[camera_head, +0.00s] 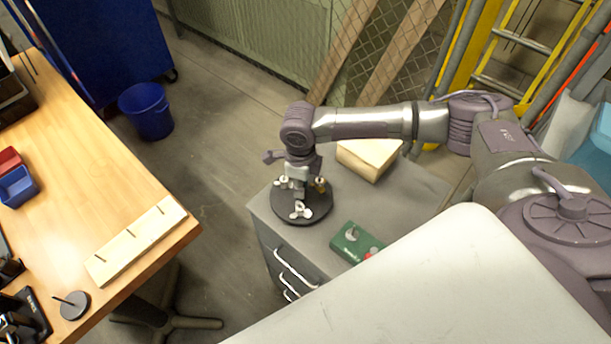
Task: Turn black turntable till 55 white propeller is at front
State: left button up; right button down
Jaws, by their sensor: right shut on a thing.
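The black turntable (322,207) is a round disc on the grey cabinet, near its left edge. A white propeller (300,210) lies on its near side. Another pale propeller (284,182) is at the back left, and a brass-coloured one (320,184) is at the right. No size numbers are readable. My right gripper (299,191) points down over the middle of the turntable and is shut on its central part. The exact grip is hidden by the gripper and too small to see. My left gripper is out of view.
A green box (352,240) with a red button and a wooden block (369,158) share the cabinet top (412,189). At left is a wooden table (98,160) with a pegged board (137,243). A blue bin (147,112) stands on the floor between.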

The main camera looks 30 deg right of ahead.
jog(key=shift+w+r, duration=0.1)
jog(key=c, duration=1.1)
grip_release()
notch_tip(320, 180, up, 9)
jog(key=p, duration=0.8)
jog(key=shift+p, duration=0.35)
